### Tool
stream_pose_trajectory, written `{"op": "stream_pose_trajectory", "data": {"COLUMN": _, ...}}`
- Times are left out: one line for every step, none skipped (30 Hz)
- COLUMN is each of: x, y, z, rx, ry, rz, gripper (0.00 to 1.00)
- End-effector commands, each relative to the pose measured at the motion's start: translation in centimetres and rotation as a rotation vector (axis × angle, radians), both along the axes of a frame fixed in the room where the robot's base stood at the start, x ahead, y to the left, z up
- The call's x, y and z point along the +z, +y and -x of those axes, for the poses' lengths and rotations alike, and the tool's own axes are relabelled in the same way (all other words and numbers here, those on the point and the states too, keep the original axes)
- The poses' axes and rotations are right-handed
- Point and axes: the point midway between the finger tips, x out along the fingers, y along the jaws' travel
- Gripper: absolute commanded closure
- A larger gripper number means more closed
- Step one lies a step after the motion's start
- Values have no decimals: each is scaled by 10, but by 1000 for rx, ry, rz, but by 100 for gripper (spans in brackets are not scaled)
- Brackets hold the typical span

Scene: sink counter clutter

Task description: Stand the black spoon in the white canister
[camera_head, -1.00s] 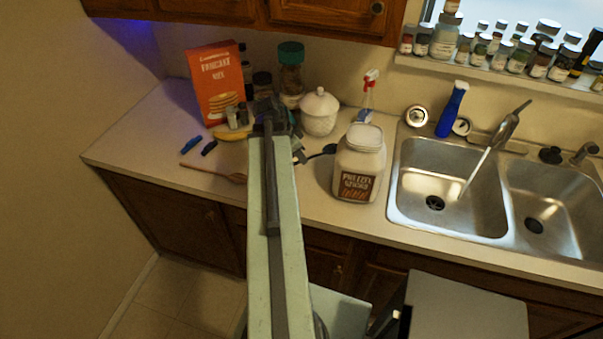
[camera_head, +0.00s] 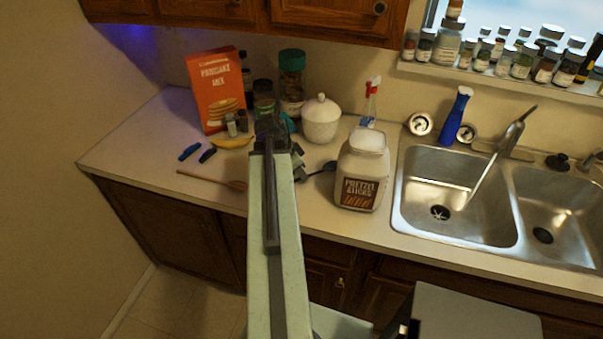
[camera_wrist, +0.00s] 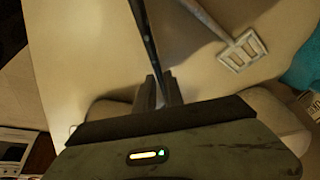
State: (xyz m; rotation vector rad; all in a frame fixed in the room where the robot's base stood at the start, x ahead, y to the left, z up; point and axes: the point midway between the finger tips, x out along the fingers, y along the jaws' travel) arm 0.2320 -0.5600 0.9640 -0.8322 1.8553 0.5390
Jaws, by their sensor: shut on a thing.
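The black spoon runs between my gripper's fingers (camera_wrist: 158,92) in the wrist view, where its dark handle (camera_wrist: 146,38) shows. In the head view a dark spoon end (camera_head: 318,169) shows right of my arm, beside the pretzel jar. My gripper is shut on the spoon; in the head view my arm mostly hides it. A white lidded canister (camera_head: 320,122) with a knob stands upright behind. A larger whitish jar (camera_head: 362,165) with a pretzel label stands to its front right. I cannot tell whether the spoon touches the counter.
A wooden spoon (camera_head: 205,180), two small dark items (camera_head: 198,153), a banana (camera_head: 233,142) and a red pancake box (camera_head: 217,90) are left. A spray bottle (camera_head: 371,100) stands behind the pretzel jar; the sink (camera_head: 455,190) is right. A slotted grey utensil (camera_wrist: 243,50) lies close to my gripper.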

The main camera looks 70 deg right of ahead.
Motion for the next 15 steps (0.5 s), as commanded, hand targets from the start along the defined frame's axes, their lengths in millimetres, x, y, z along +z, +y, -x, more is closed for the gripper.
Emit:
{"op": "stream_pose_trajectory", "data": {"x": -3, "y": 0, "z": 0, "rx": 0, "ry": 0, "rz": 0, "gripper": 100}}
{"op": "stream_pose_trajectory", "data": {"x": -2, "y": 0, "z": 0, "rx": 0, "ry": 0, "rz": 0, "gripper": 82}}
{"op": "stream_pose_trajectory", "data": {"x": -1, "y": 0, "z": 0, "rx": 0, "ry": 0, "rz": 0, "gripper": 71}}
{"op": "stream_pose_trajectory", "data": {"x": -1, "y": 0, "z": 0, "rx": 0, "ry": 0, "rz": 0, "gripper": 66}}
{"op": "stream_pose_trajectory", "data": {"x": -1, "y": 0, "z": 0, "rx": 0, "ry": 0, "rz": 0, "gripper": 66}}
{"op": "stream_pose_trajectory", "data": {"x": -1, "y": 0, "z": 0, "rx": 0, "ry": 0, "rz": 0, "gripper": 66}}
{"op": "stream_pose_trajectory", "data": {"x": -1, "y": 0, "z": 0, "rx": 0, "ry": 0, "rz": 0, "gripper": 66}}
{"op": "stream_pose_trajectory", "data": {"x": -1, "y": 0, "z": 0, "rx": -1, "ry": 0, "rz": 0, "gripper": 66}}
{"op": "stream_pose_trajectory", "data": {"x": -1, "y": 0, "z": 0, "rx": -1, "ry": 0, "rz": 0, "gripper": 66}}
{"op": "stream_pose_trajectory", "data": {"x": -1, "y": 0, "z": 0, "rx": -1, "ry": 0, "rz": 0, "gripper": 66}}
{"op": "stream_pose_trajectory", "data": {"x": -1, "y": 0, "z": 0, "rx": -1, "ry": 0, "rz": 0, "gripper": 66}}
{"op": "stream_pose_trajectory", "data": {"x": -1, "y": 0, "z": 0, "rx": -1, "ry": 0, "rz": 0, "gripper": 66}}
{"op": "stream_pose_trajectory", "data": {"x": -1, "y": 0, "z": 1, "rx": -1, "ry": 0, "rz": 0, "gripper": 66}}
{"op": "stream_pose_trajectory", "data": {"x": 0, "y": 0, "z": 1, "rx": -1, "ry": 0, "rz": 0, "gripper": 66}}
{"op": "stream_pose_trajectory", "data": {"x": 2, "y": 0, "z": 0, "rx": -1, "ry": 0, "rz": 0, "gripper": 66}}
